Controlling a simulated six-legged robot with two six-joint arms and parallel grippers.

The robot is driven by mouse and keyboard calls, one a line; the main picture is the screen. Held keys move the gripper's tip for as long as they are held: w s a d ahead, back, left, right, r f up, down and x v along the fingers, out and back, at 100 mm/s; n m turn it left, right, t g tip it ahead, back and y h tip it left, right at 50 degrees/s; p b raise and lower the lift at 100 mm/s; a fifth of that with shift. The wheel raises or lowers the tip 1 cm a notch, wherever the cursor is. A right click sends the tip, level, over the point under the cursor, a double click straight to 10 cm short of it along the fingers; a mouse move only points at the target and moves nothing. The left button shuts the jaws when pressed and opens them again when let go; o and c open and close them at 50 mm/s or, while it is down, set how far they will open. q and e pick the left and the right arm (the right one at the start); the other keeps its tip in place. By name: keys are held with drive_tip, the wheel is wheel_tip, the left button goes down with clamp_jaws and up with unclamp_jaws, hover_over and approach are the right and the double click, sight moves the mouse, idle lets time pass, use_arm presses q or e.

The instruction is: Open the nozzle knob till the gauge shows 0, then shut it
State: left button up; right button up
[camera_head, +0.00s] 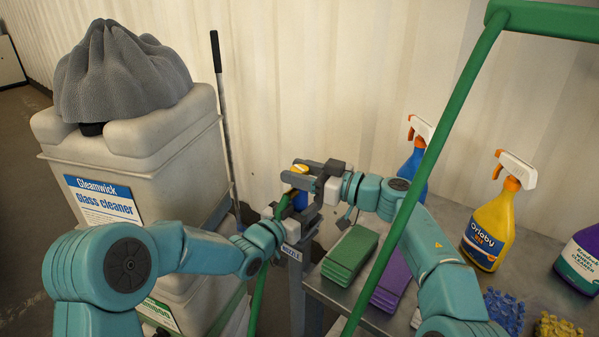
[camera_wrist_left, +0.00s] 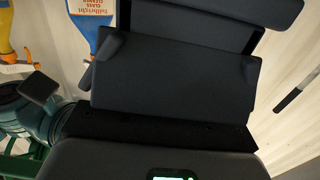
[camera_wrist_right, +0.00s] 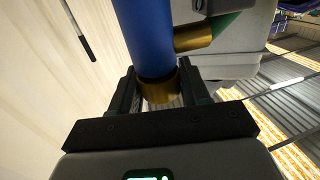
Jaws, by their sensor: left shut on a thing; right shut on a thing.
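The blue nozzle (camera_head: 300,200) stands upright between my grippers, with a yellow-brass knob (camera_head: 296,179) on top. My right gripper (camera_head: 304,175) is shut at the knob; the right wrist view shows its fingers either side of the brass end (camera_wrist_right: 160,90) of the blue body (camera_wrist_right: 140,35). My left gripper (camera_head: 298,212) is lower and shut at the blue body; its dark fingers (camera_wrist_left: 175,80) hide the grip in the left wrist view. A green hose (camera_head: 257,300) runs down from the nozzle's brass side branch (camera_wrist_right: 193,38). I see no gauge reading.
A glass-cleaner tank (camera_head: 130,160) with a grey cover stands left. A post with a nozzle label (camera_head: 291,252) stands below my grippers. The metal table at right bears green pads (camera_head: 350,255), purple pads (camera_head: 392,285) and spray bottles (camera_head: 490,225). A green frame (camera_head: 440,130) crosses in front.

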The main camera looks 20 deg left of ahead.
drive_tip(key=shift+s+r, duration=0.1)
drive_tip(key=shift+r, duration=0.05)
drive_tip(key=o, duration=1)
drive_tip(key=shift+c, duration=0.2)
drive_tip(key=s+d, duration=0.2)
drive_tip(key=d, duration=0.9)
drive_tip(key=shift+d, duration=0.4)
